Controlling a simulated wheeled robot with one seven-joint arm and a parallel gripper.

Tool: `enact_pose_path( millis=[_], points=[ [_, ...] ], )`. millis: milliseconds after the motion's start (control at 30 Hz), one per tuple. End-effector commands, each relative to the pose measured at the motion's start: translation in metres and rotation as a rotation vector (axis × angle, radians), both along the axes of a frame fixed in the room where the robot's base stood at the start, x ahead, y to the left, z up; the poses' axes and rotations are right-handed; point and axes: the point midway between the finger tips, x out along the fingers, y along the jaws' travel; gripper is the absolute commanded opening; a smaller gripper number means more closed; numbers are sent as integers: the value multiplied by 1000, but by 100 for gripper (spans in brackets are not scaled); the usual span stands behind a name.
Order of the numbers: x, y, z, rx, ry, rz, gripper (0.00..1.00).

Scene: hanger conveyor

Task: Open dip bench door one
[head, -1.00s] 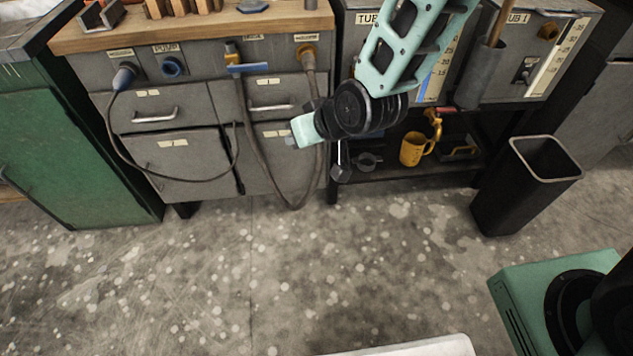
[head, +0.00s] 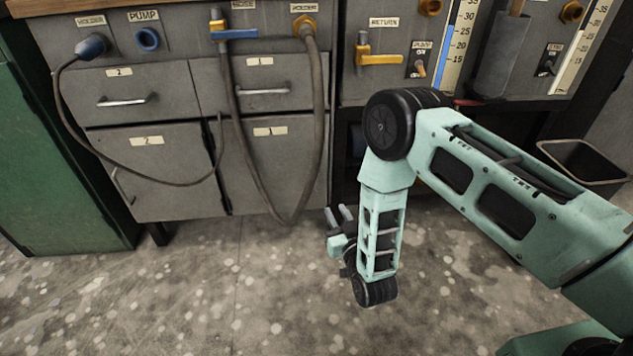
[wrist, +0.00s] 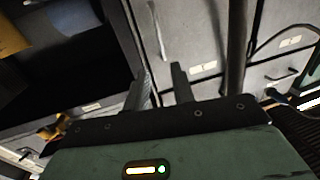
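Door one (head: 284,172) is the grey lower door of the bench, with a small label "1" near its top, and looks shut. A hose loop hangs in front of it in the head view, where I cannot make out its handle. In the wrist view, turned upside down, door one (wrist: 190,25) shows ahead of the fingers, with a curved bar handle (wrist: 159,30) near its edge beside the dark shelf. My gripper (head: 340,213) is low, in front of the door's lower right corner. Its two fingers (wrist: 160,88) are apart with nothing between them.
The brown hose (head: 232,110) hangs below the door's bottom edge. Drawer one (head: 262,82) is above and door two (head: 155,175) to the left, with a black cable across it. A black bin (head: 585,158) stands at right. The floor in front is clear.

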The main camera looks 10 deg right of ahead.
Motion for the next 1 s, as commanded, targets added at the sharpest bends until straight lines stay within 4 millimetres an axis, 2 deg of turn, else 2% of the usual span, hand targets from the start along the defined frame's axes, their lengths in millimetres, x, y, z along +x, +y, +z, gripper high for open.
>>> enact_pose_path(
  millis=[167,700,833,1000],
  points=[
    [26,4,0,1,-5,-2,25],
    [134,26,-1,2,-4,-1,25],
    [151,30,-1,1,-1,-1,25],
    [164,33,1,0,1,0,25]
  ],
)
